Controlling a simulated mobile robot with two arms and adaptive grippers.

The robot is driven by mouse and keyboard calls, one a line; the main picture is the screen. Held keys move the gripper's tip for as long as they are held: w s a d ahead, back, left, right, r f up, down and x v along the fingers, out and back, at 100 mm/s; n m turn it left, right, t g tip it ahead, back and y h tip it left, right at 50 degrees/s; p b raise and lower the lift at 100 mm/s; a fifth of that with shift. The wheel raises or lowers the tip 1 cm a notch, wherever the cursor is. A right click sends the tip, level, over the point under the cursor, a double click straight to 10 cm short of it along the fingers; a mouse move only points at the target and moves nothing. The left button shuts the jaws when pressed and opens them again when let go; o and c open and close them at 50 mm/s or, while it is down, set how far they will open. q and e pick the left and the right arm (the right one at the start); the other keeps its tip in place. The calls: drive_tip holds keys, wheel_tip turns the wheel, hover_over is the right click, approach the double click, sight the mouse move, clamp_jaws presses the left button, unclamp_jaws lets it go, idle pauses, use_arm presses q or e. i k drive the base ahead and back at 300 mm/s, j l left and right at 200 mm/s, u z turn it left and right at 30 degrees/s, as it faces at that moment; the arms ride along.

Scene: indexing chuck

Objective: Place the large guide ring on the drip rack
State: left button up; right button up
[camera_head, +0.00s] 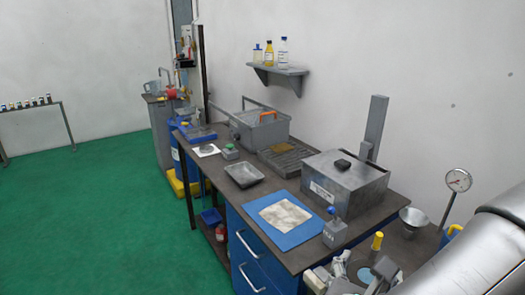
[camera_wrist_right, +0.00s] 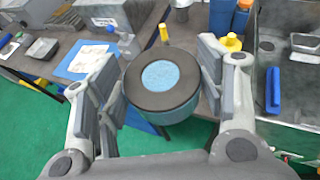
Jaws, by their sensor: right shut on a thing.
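In the right wrist view a thick round piece with a dark ring face (camera_wrist_right: 162,105), a speckled light-blue centre and a teal side sits between the fingers of my right gripper (camera_wrist_right: 160,70). It looks like the large guide ring; whether its centre is open I cannot tell. My right gripper is shut on it. In the head view the gripper (camera_head: 358,275) is at the bottom, by the near end of the bench, with the ring partly hidden. The drip rack (camera_head: 293,163) is a grey slatted tray against the wall, with a brownish patch at its back. My left gripper is not in view.
A grey metal box (camera_head: 345,190) stands between the drip rack and my right gripper. A blue mat (camera_head: 300,238) with a cloth, a shallow tray (camera_head: 246,176) and a grey bin (camera_head: 262,133) are around the rack. A dial gauge (camera_head: 458,181) stands at the right.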

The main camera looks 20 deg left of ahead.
sight(298, 159)
drive_tip(key=i+j, duration=0.2)
drive_tip(key=j, duration=0.2)
drive_tip(key=i+j, duration=0.2)
drive_tip(key=j, duration=0.15)
drive_tip(key=i+j+u, duration=0.1)
drive_tip(key=j, duration=0.3)
drive_tip(key=i+j, duration=0.45)
drive_tip(key=i, duration=0.3)
drive_tip(key=i+j, duration=0.15)
drive_tip(key=i, duration=0.35)
drive_tip(key=i+j+u, duration=0.1)
drive_tip(key=i, duration=0.35)
